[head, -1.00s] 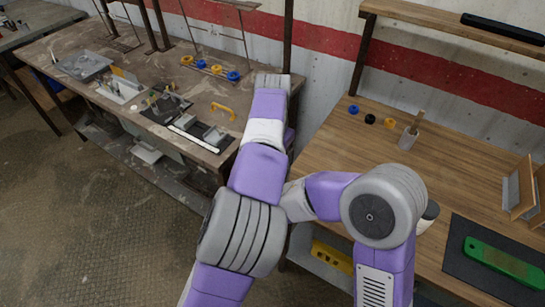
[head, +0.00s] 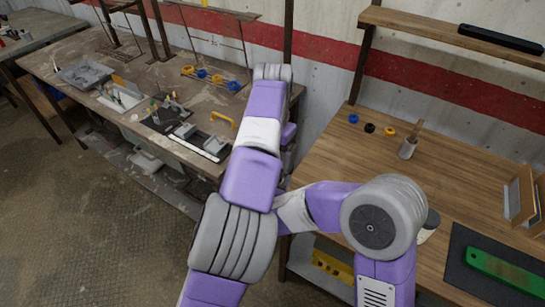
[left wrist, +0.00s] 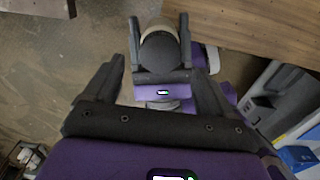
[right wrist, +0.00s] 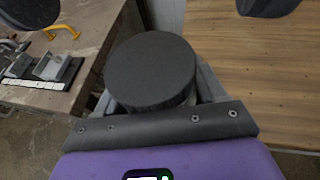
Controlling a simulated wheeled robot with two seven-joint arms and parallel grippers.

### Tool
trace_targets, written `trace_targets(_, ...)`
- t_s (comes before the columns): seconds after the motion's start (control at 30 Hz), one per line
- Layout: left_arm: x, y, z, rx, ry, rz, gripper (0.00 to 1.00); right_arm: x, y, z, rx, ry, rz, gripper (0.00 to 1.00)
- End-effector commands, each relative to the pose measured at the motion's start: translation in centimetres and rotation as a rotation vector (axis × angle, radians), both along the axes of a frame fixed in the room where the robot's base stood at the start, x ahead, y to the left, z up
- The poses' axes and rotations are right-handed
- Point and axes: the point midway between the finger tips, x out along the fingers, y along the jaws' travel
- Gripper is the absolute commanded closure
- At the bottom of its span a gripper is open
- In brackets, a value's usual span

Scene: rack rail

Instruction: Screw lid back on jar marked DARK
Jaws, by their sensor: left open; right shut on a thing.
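My right gripper (right wrist: 155,100) is shut on a dark round lid (right wrist: 150,68), with its flat face toward the right wrist camera. In the left wrist view, the right gripper (left wrist: 161,45) holds the lid (left wrist: 158,55), and a beige curved edge shows behind it. I cannot tell whether a jar body is under it. My left gripper (left wrist: 163,95) is open and empty, its fingers on either side of the view of the right gripper. In the head view my arms hide both grippers. A pale, dark-topped round container (head: 429,224) is half hidden behind my arm; no DARK marking is readable.
The left bench (head: 75,48) carries trays, small parts and a yellow handle (head: 223,119). The right bench's middle is mostly clear.

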Motion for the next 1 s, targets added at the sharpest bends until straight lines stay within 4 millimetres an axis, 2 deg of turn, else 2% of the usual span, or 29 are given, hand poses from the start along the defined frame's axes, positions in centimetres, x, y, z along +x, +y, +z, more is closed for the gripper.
trace_targets(0.13,0.1,0.0,0.4,-0.001,0.0,-0.001,0.2,0.0,0.0,0.1,0.0,-0.002,0.0,1.0)
trace_targets(0.33,0.2,-0.1,2.7,-0.001,0.002,-0.003,0.2,0.0,0.0,0.1,0.0,-0.002,0.0,1.0)
trace_targets(0.47,0.1,0.0,3.4,0.0,0.004,0.0,0.2,0.0,0.0,0.1,0.0,-0.002,0.0,1.0)
trace_targets(0.8,0.1,-0.1,3.3,0.001,0.005,0.0,0.2,0.0,0.0,0.1,0.0,-0.002,0.0,1.0)
trace_targets(1.0,0.0,-0.1,1.7,0.001,0.007,-0.001,0.2,0.0,0.0,0.1,0.0,-0.002,0.0,1.0)
